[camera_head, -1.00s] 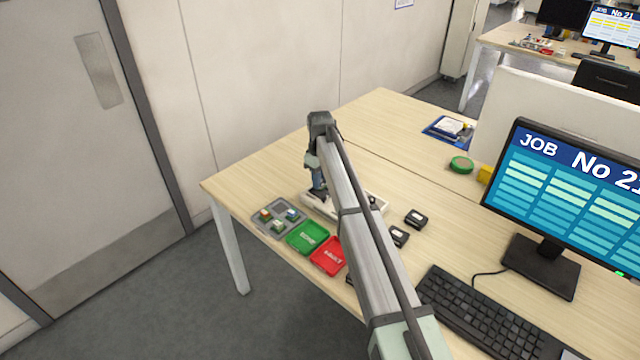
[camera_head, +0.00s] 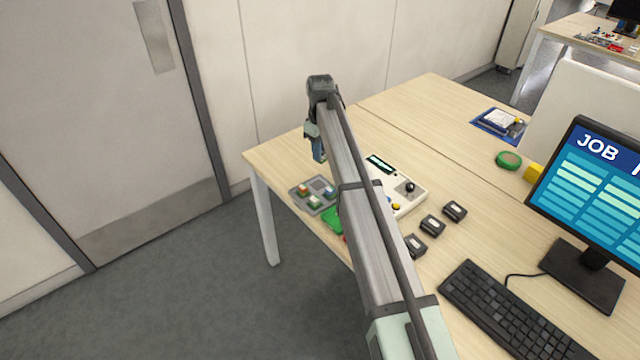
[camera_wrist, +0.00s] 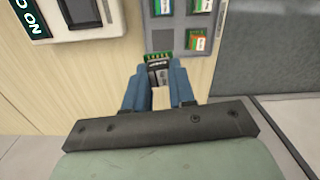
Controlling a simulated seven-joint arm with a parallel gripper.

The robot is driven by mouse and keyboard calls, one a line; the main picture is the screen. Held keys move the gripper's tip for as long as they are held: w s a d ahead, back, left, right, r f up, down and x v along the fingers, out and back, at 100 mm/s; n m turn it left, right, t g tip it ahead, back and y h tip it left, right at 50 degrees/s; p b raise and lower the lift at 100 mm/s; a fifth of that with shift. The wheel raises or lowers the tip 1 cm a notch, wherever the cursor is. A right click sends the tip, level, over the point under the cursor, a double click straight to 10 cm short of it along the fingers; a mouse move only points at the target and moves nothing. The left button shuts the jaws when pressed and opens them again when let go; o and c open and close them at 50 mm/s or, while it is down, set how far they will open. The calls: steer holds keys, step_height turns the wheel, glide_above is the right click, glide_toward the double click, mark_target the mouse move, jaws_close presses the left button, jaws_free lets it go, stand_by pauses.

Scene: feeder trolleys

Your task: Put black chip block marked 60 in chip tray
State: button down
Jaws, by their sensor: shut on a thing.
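My gripper (camera_wrist: 160,88) has blue fingers shut on a small black chip block (camera_wrist: 157,66) with a green edge; its marking is too small to read. In the head view, my gripper (camera_head: 318,152) hangs above the table's far left part, behind the chip tray. The grey chip tray (camera_head: 298,205) lies near the table's left edge. It also shows at the top of the wrist view (camera_wrist: 178,23), just beyond the held block. Three of its compartments hold chip blocks with coloured tops; the one nearest the held block looks empty.
A white tester (camera_head: 412,203) with a dark display stands right of the tray, partly behind my arm. A green bin (camera_head: 331,221) is mostly hidden. Three black blocks, one (camera_head: 432,225) in the middle, lie before the keyboard (camera_head: 510,310). A monitor (camera_head: 590,200) stands right.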

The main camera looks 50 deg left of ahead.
mark_target(318, 185)
steer(key=shift+s+a+f, duration=0.1)
steer(key=shift+s+f, duration=0.2)
steer(key=shift+s, duration=0.2)
steer(key=shift+w+a+m, duration=0.1)
steer(key=shift+a+m, duration=0.05)
steer(key=shift+m, duration=0.55)
steer(key=shift+f, duration=5)
steer(key=shift+f, duration=0.15)
steer(key=c, duration=0.9)
jaws_free()
steer(key=shift+c, duration=0.2)
step_height(318, 185, up, 12)
steer(key=shift+r, duration=0.2)
